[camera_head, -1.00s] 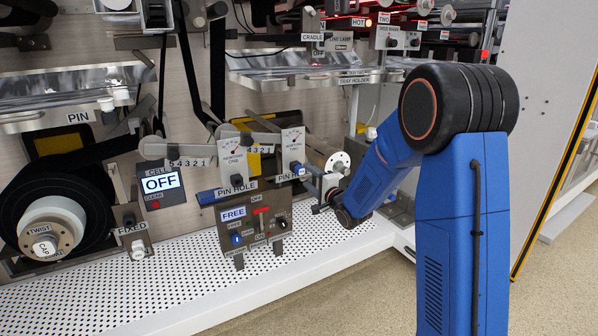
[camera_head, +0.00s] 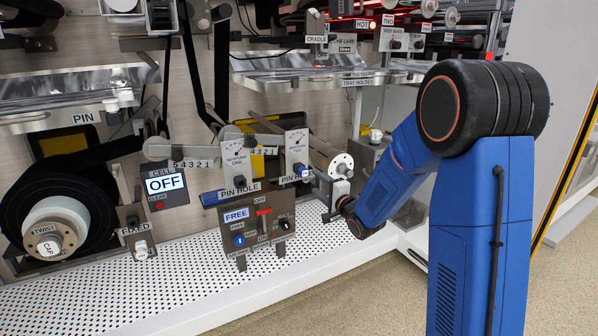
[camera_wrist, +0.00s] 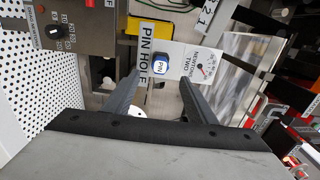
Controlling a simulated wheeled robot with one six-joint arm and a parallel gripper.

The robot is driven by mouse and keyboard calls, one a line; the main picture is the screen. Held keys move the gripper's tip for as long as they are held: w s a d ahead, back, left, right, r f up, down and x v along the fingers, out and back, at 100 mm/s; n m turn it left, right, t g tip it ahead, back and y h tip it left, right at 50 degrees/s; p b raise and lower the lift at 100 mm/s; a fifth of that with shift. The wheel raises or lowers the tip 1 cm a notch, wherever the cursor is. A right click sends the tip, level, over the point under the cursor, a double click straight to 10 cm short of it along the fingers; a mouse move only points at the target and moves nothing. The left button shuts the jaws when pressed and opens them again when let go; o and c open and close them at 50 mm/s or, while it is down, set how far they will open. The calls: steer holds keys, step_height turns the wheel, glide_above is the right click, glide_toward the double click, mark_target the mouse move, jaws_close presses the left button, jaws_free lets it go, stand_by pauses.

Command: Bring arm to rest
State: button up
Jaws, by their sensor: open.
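My blue arm (camera_head: 400,180) stands at the right in the head view and reaches down and left toward the machine front. My gripper (camera_head: 318,192) is near the right-hand pin hole plate. In the wrist view my gripper (camera_wrist: 160,80) is open, its two fingers apart. I cannot tell whether a finger touches the knob. The plate reads NEWTONS TWO (camera_wrist: 195,62) and carries a small gauge.
A panel with a FREE display (camera_head: 236,215), a red lever and knobs sits left of my gripper. The CELL box (camera_head: 165,186) reads OFF. A large black roll (camera_head: 40,190) is at the left. A white perforated shelf (camera_head: 150,290) lies below, mostly clear.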

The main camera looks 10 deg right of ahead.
steer(key=s+d+r+n+g+h, duration=0.2)
steer(key=s+d+n+g+h, duration=0.1)
steer(key=s, duration=0.6)
steer(key=s+d+r+n+g+h, duration=0.2)
steer(key=s+d+n+h, duration=0.1)
steer(key=s, duration=0.7)
steer(key=s+f+n+g, duration=0.1)
steer(key=s+n+g, duration=0.2)
steer(key=s, duration=1.3)
steer(key=s+a+f+n+g, duration=0.1)
steer(key=s+n+g, duration=0.3)
steer(key=s, duration=1.1)
steer(key=shift+s+f+n, duration=0.35)
steer(key=shift+f+n, duration=0.25)
steer(key=shift+n, duration=0.1)
steer(key=shift+w, duration=0.1)
steer(key=shift+c, duration=0.8)
